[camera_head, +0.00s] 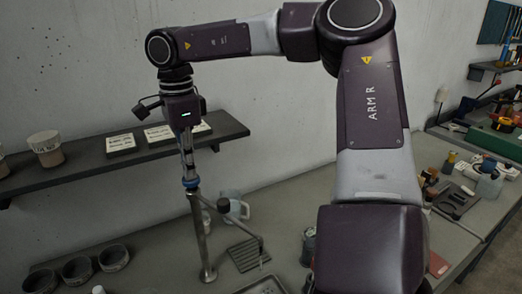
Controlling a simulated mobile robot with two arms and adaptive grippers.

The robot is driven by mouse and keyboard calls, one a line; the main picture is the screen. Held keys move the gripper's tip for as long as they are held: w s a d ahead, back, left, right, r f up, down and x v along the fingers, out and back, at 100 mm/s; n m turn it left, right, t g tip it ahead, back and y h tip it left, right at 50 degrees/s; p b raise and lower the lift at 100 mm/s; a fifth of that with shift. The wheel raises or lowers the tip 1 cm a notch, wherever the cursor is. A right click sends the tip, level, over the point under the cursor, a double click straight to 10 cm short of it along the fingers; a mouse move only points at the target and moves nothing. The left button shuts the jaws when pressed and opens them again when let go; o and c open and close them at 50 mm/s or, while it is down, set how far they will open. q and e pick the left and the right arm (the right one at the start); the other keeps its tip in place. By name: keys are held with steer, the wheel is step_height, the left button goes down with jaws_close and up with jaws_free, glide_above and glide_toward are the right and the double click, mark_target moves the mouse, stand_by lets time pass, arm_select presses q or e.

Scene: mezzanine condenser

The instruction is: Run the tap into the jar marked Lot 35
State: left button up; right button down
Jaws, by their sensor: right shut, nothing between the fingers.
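The tap is a tall metal column (201,240) on the bench, with a blue ring near its top and a thin arm slanting down to the right. My right gripper (188,165) points down with its fingers shut and empty, right at the top of the column; I cannot tell whether they touch it. A dark slotted drip grate (246,255) lies beside the column. A clear jug or jar (232,205) stands behind the thin arm. No Lot 35 marking is readable on anything. My left gripper is out of view.
A dark wall shelf (85,160) holds a lidded beige pot (46,148) and label cards (120,143). A dark container (308,245) stands beside my right arm. Tools and bottles crowd the right bench.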

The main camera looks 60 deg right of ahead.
stand_by(0.5)
steer(key=shift+r+p, duration=2.2)
steer(key=shift+r, duration=0.4)
steer(key=shift+f, duration=0.1)
